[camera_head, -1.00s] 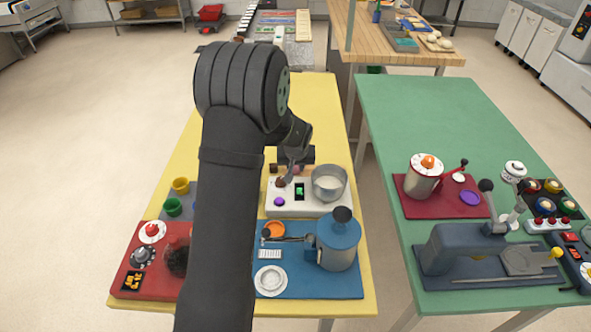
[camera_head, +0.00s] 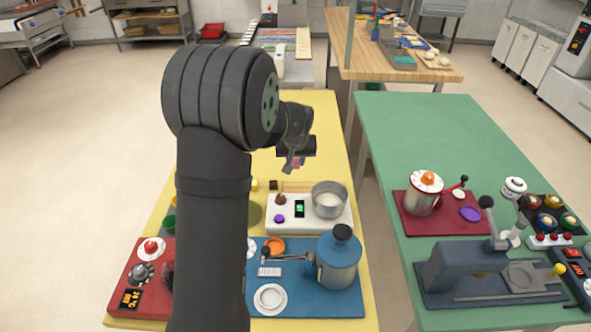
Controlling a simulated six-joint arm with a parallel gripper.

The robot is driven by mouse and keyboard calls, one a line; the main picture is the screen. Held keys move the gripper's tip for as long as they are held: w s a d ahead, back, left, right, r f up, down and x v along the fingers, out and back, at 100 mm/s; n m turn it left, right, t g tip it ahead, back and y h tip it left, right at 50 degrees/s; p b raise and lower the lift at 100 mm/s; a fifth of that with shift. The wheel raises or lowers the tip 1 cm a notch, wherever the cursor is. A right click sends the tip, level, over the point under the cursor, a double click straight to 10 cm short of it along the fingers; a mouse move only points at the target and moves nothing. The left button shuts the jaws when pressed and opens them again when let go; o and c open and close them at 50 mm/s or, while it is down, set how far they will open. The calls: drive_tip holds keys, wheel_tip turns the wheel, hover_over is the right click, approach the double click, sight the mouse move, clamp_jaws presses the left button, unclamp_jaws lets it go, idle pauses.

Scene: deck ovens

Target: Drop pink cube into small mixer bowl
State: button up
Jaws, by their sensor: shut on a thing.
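My gripper (camera_head: 294,166) is shut on the small pink cube (camera_head: 296,162). Only part of the cube shows between the dark fingers. It is held above the yellow table, beyond the white base and to the upper left of the bowl. An open silver bowl (camera_head: 329,199) sits on the right of a white base (camera_head: 310,226) with a green display. I cannot tell for sure whether this is the small mixer bowl. Its visible inside is pale, and the cube is apart from it.
A brown cone (camera_head: 280,200) and a purple knob (camera_head: 279,218) are on the white base's left. A dark cube (camera_head: 273,185) and a yellow cube (camera_head: 254,185) lie behind it. My arm hides much of the table's left side.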

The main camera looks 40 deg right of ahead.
drive_tip(key=shift+r, duration=0.2)
drive_tip(key=shift+s+d+r, duration=0.1)
drive_tip(key=shift+s, duration=0.25)
drive_tip(key=s+r, duration=0.3)
drive_tip(key=s, duration=0.4)
drive_tip(key=s+r, duration=0.2)
drive_tip(key=s, duration=0.5)
drive_tip(key=shift+d+f, duration=0.2)
drive_tip(key=shift+f, duration=2.65)
drive_tip(key=o, duration=1)
drive_tip(key=shift+o, duration=0.2)
